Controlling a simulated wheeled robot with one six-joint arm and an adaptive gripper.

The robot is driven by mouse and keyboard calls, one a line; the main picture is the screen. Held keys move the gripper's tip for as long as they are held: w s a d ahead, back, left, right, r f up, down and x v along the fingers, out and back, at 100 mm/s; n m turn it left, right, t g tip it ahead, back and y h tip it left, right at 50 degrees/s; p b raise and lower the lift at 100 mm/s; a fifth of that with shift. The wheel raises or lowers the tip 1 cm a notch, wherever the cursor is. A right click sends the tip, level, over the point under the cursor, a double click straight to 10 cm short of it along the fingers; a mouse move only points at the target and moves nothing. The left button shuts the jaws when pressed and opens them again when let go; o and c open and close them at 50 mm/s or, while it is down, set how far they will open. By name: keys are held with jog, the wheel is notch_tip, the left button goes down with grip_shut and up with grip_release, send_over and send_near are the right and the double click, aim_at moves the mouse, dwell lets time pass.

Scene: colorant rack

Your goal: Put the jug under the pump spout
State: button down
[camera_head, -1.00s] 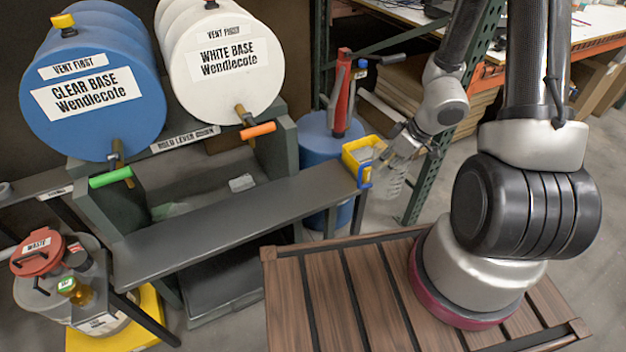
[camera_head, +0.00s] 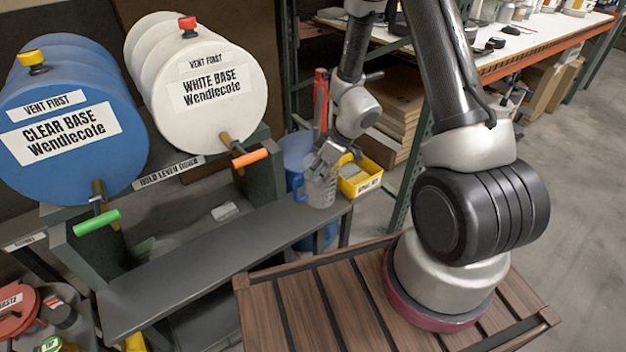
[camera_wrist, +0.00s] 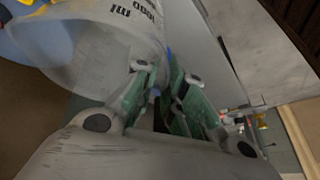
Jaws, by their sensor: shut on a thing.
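The jug (camera_head: 320,193) is translucent with a blue handle on its left and looks upright. In the wrist view the jug (camera_wrist: 90,50) fills the upper left, with dark markings on its wall. My gripper (camera_head: 326,158) is shut on the jug near its upper part; its green-padded fingers (camera_wrist: 168,98) are close together at the jug's edge. The red pump (camera_head: 320,98) stands on the blue drum (camera_head: 296,150), behind the jug. My arm covers most of the pump's right side, so the spout's position over the jug cannot be told.
A yellow bin (camera_head: 362,180) stands just right of the jug. The dark bench (camera_head: 215,255) runs from the left to below the jug; whether the jug touches it is unclear. A green rack post (camera_head: 410,165) is right of the bin.

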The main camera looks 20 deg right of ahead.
aim_at(308, 186)
jog(key=f, duration=0.1)
jog(key=w+f, duration=0.1)
jog(key=f, duration=0.1)
jog(key=shift+w+a+f, duration=0.2)
jog(key=shift+f, duration=0.1)
jog(key=c, duration=1.5)
grip_release()
jog(key=shift+r, duration=0.1)
